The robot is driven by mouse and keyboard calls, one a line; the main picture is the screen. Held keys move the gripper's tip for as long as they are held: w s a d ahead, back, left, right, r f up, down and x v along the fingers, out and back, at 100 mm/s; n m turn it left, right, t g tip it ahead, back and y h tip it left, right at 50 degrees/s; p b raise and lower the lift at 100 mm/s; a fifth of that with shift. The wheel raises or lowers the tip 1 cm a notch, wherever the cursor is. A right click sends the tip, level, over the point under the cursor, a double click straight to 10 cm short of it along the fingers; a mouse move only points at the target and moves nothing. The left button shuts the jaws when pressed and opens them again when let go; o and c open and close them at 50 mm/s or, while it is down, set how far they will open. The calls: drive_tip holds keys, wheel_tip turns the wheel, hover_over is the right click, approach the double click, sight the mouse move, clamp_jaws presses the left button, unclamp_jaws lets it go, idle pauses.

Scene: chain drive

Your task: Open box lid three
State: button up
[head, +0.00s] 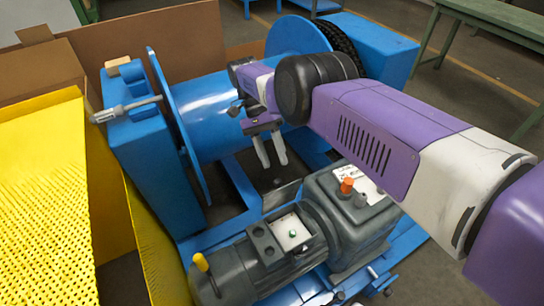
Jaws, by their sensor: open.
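My gripper (270,158) hangs above the blue machine, in front of the blue drum (208,112). Its two pale fingers point down, apart, with nothing between them. No lid marked three can be made out. Brown panels that look like cardboard stand at the left (40,72) and behind the drum (150,42). Whether they belong to a box lid I cannot tell. A dark grey motor (262,252) with a small box on top, showing a pale face (290,232), lies below my gripper. My gripper touches none of these.
A yellow perforated panel (45,190) fills the left side. A grey gearbox (345,215) with an orange cap (346,186) sits right of the motor. A blue upright housing (150,150) carries a metal shaft. A green bench (490,15) stands at the back right, with open floor before it.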

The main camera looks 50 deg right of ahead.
wheel_tip(320, 180, up, 11)
drive_tip(key=p, duration=1)
drive_tip(key=shift+d+f, duration=0.1)
